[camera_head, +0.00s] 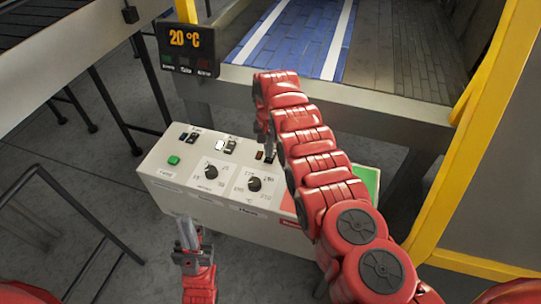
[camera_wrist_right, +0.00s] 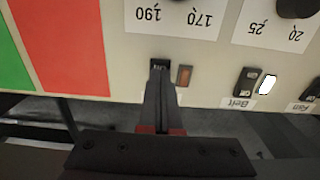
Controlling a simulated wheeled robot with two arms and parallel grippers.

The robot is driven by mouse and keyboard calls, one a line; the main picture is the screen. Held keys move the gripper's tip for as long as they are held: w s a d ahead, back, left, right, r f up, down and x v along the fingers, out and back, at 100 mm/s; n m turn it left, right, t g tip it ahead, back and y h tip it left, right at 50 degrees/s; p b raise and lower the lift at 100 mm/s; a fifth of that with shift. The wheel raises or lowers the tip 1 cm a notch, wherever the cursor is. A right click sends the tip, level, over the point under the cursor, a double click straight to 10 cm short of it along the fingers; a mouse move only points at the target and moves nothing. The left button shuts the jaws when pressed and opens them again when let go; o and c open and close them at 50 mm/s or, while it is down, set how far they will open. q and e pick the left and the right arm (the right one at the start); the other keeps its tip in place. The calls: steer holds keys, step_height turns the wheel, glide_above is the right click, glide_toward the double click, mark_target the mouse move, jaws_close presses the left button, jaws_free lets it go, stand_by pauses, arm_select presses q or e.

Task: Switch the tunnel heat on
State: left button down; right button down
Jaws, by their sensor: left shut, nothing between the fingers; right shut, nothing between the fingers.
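The control box (camera_head: 165,195) stands below the tunnel. My right gripper (camera_wrist_right: 160,88) is shut and empty, its fingertips at a black rocker switch (camera_wrist_right: 160,64) on the panel. The fingers overlap the switch's lower part in the right wrist view; whether they press it I cannot tell. An amber-brown lamp (camera_wrist_right: 184,75) beside it looks unlit. In the head view my right gripper (camera_head: 269,138) comes down over the panel's back edge, and my arm hides part of the panel. My left gripper (camera_head: 187,232) is shut and empty in front of the box.
The display (camera_head: 188,48) reads 20 °C. The Belt switch (camera_wrist_right: 244,81) has a bright white lamp (camera_wrist_right: 267,84) beside it; the Fan switch (camera_wrist_right: 312,90) is farther right. Two dial knobs (camera_head: 254,184) and a green button (camera_head: 174,160) share the panel. A yellow frame (camera_head: 470,190) stands at right.

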steer(key=shift+f+b, duration=0.95)
steer(key=shift+f, duration=0.05)
stand_by(0.8)
steer(key=shift+r, duration=0.1)
step_height(320, 180, up, 5)
steer(key=p, duration=0.4)
steer(key=shift+p, duration=0.3)
steer(key=shift+r+p, duration=0.75)
steer(key=shift+r, duration=0.3)
